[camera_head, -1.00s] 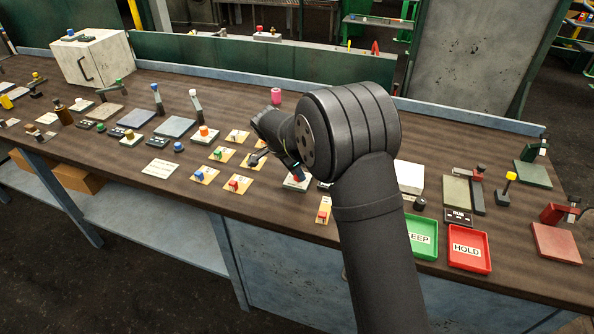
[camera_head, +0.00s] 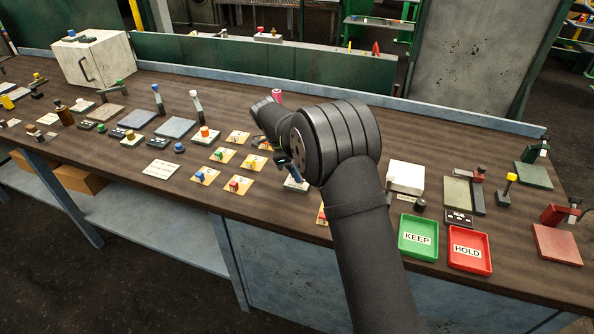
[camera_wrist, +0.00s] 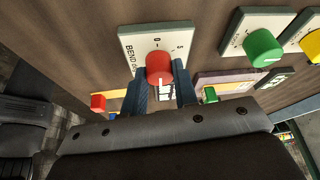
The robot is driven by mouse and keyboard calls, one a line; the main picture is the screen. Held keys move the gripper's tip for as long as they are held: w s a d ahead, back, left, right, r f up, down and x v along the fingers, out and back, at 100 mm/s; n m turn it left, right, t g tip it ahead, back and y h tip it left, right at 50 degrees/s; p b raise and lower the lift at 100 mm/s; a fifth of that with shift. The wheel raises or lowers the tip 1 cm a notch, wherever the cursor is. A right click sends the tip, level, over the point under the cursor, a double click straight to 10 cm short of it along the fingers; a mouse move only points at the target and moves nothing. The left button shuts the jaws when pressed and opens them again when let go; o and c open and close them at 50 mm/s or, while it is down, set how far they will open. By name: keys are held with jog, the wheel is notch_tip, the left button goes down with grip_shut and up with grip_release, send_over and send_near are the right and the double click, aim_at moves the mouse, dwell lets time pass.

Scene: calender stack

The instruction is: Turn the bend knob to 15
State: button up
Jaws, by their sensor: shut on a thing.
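The bend knob is a red round knob (camera_wrist: 159,67) on a white plate (camera_wrist: 134,40) marked "BEND" with a few scale marks, seen in the wrist view. My gripper (camera_wrist: 160,76) has its two dark blue fingers on either side of the knob, shut on it. The knob's pointer and exact setting cannot be read. In the head view my gripper (camera_head: 291,172) is low over the white plate (camera_head: 296,184), and my arm hides most of the knob.
A green knob (camera_wrist: 262,47) on its own plate and a yellow knob (camera_wrist: 311,44) stand to the right in the wrist view. A red block (camera_wrist: 98,102) is at the left. In the head view, green KEEP (camera_head: 418,252) and red HOLD (camera_head: 484,265) trays lie right of my arm.

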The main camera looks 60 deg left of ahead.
dwell(0.4)
jog(key=o, duration=1)
jog(key=v, duration=1.7)
jog(key=shift+s+a+r, duration=0.1)
jog(key=shift+r, duration=0.1)
jog(key=x, duration=1.7)
jog(key=shift+f, duration=0.2)
